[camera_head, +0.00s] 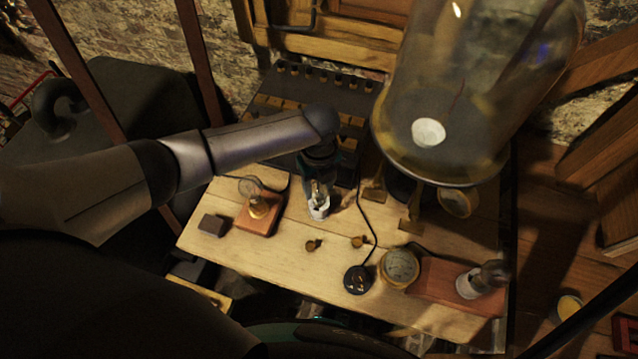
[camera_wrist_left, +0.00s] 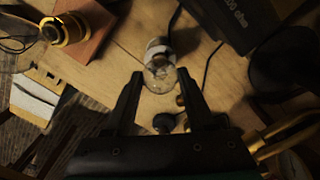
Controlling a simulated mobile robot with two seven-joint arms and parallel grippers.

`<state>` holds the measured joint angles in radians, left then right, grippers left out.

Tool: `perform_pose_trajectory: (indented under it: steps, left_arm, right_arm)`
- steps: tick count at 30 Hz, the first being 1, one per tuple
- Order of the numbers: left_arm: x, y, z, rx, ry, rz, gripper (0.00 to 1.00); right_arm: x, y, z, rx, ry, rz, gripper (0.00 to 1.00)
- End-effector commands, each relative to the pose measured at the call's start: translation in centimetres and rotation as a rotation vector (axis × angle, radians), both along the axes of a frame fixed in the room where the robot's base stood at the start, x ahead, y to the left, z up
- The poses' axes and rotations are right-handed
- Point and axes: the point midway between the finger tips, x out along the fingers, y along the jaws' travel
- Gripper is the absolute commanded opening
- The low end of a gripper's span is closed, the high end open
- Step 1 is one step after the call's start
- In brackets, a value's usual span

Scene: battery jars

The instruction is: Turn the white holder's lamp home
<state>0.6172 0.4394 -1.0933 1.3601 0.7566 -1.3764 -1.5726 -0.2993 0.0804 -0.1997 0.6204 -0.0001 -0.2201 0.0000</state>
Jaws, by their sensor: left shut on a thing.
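The small white holder (camera_head: 318,211) stands on the pale wooden table. A clear glass lamp (camera_wrist_left: 160,76) sits at the white holder (camera_wrist_left: 156,44) in the left wrist view. My left gripper (camera_head: 319,185) reaches down over the holder from above. In the left wrist view, my left gripper's fingers (camera_wrist_left: 160,78) stand on either side of the lamp's glass and are shut on it. I cannot tell how deep the lamp sits in its holder. My right gripper is not in view.
A brass holder with a clear bulb (camera_head: 256,205) stands on a wooden block to the left. Small brass pieces (camera_head: 313,245), a black plug (camera_head: 357,279) and a round gauge (camera_head: 399,267) lie in front. A large glass jar (camera_head: 470,110) stands at the back right.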

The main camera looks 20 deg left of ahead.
Motion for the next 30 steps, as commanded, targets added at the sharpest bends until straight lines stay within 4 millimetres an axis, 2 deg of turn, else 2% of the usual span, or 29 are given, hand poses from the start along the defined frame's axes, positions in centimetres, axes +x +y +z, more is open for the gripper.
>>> perform_pose_trajectory:
  steps: [5,16,27,30]
  left_arm:
    - [0.05,0.01,0.02,0.0,-0.001,-0.078,0.0]
    - [0.04,-0.01,-0.01,0.001,-0.001,-0.512,0.0]
    - [0.0,-0.06,0.01,0.0,0.0,-0.564,0.0]
    - [0.06,-0.04,0.01,0.0,-0.002,-0.627,0.0]
  right_arm:
    - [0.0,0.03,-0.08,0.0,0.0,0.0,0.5]
    - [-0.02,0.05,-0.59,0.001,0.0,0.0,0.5]
    - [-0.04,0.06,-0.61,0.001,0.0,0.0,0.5]
    - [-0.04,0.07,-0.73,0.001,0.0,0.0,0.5]
